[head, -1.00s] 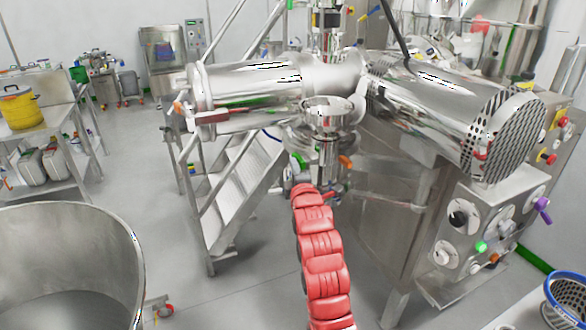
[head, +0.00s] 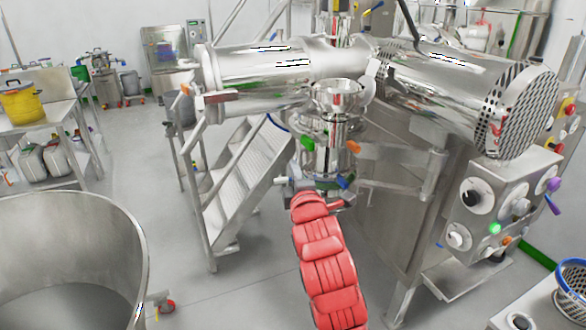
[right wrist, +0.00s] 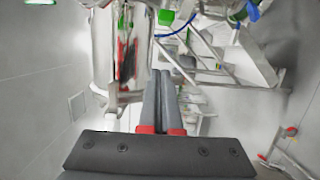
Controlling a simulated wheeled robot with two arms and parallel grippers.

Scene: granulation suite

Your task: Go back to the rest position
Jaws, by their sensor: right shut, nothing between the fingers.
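My right arm (head: 325,262), in red segmented covers, rises from the bottom of the head view toward the machine's lower outlet. Its gripper is mostly hidden behind the red segments there. In the right wrist view my right gripper (right wrist: 162,78) shows as two long grey fingers with red bases. They lie together, shut and empty. A steel cylinder (right wrist: 118,55) stands just left of the fingers in that view; I cannot tell whether they touch. My left gripper is not in view.
The steel machine (head: 265,75) with its control panel (head: 488,212) fills the centre and right. Metal steps (head: 245,185) stand left of the arm. A large open steel vessel (head: 140,255) is at lower left, a blue-rimmed basket (head: 570,290) at lower right. Open floor lies between vessel and steps.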

